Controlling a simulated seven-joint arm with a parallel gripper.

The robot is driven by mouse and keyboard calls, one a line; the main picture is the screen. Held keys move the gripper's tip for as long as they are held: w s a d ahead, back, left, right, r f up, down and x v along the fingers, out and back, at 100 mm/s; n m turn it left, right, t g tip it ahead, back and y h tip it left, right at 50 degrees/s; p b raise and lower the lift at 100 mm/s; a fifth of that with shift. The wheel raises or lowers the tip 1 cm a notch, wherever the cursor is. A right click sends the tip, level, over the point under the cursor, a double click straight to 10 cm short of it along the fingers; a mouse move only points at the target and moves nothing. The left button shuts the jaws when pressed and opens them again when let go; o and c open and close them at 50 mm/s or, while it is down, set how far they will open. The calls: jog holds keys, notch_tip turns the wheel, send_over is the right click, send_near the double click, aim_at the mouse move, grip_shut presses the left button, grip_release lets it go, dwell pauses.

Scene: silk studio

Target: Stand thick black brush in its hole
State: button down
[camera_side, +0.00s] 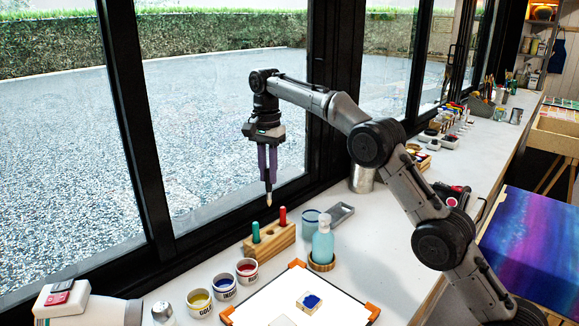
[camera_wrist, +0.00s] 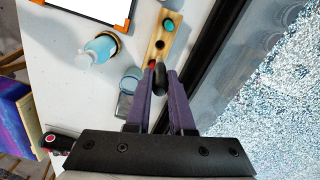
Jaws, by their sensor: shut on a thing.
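A wooden brush block (camera_side: 286,238) stands on the white bench by the window. A green brush handle (camera_side: 256,232) stands in its left end and a red one (camera_side: 282,216) towards its right end. In the wrist view, a dark empty hole (camera_wrist: 160,44) shows between them in the block (camera_wrist: 154,54). My gripper (camera_side: 268,176) is shut on the thick black brush (camera_wrist: 160,76). The brush hangs roughly upright above the block, apart from it, with its pale tip (camera_side: 268,199) pointing down. The fingers hide most of the brush.
A blue bottle (camera_side: 323,244) stands in a wooden ring right of the block, with a blue-grey cup (camera_side: 311,222) behind it. Paint pots (camera_side: 224,288) stand in front at left. A white board (camera_side: 262,299) with orange corners lies nearer. The window frame (camera_side: 145,120) rises close behind.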

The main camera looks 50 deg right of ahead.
aim_at(269, 186)
notch_tip(269, 186, down, 4)
jog(key=shift+f, duration=2.75)
jog(key=shift+f, duration=1.4)
jog(key=shift+f, duration=0.35)
jog(key=shift+f, duration=0.45)
jog(key=c, duration=0.7)
grip_release()
notch_tip(269, 186, up, 14)
jog(key=shift+f, duration=0.1)
